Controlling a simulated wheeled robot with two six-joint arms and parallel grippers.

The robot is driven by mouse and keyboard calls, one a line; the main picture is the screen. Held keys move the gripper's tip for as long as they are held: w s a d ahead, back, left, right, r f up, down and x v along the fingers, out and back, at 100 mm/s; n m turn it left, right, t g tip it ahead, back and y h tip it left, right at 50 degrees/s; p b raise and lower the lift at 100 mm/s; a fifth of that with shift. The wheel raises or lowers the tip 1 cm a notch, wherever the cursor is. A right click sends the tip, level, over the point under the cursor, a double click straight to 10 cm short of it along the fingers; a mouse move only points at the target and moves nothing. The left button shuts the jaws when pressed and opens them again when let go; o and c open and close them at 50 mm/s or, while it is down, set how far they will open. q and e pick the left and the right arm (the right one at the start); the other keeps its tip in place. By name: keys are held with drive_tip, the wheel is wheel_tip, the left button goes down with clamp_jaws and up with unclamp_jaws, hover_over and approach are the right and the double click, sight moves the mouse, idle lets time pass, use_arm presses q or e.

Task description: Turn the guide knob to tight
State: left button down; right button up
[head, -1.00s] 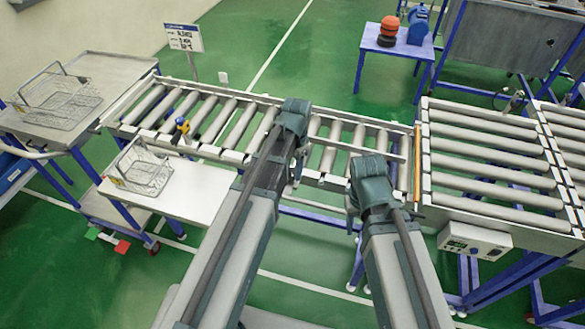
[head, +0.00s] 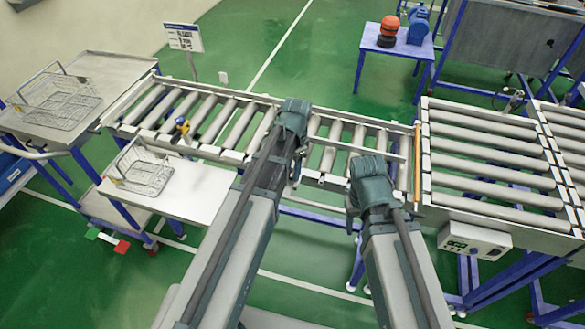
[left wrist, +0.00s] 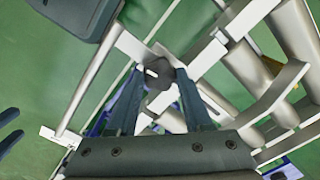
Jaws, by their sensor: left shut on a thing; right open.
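The guide knob (left wrist: 158,73) is a small dark lobed knob on a pale metal bracket beside the roller conveyor, seen in the left wrist view. My left gripper (left wrist: 160,82) is shut on it, with one blue-grey finger on each side. In the head view my left gripper (head: 296,170) is at the conveyor's near rail, and the knob is hidden behind my arm. My right gripper (left wrist: 10,130) shows two dark fingertips held apart at the left edge of the left wrist view, away from the knob. Any tight marking is not readable.
The roller conveyor (head: 205,122) runs behind my arms, with a pale guide rail (head: 360,149) above its rollers. A wire basket (head: 142,172) stands on the side table at left. A control box (head: 474,241) hangs at the right conveyor.

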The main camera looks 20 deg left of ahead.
use_arm(q)
drive_tip(key=shift+c, duration=1.6)
unclamp_jaws()
drive_tip(key=shift+r, duration=0.15)
wheel_tip(320, 180, up, 14)
drive_tip(key=p, duration=1.3)
drive_tip(key=shift+w+d+f+p, duration=0.15)
drive_tip(key=shift+d+f+p, duration=0.15)
drive_tip(key=shift+p, duration=0.1)
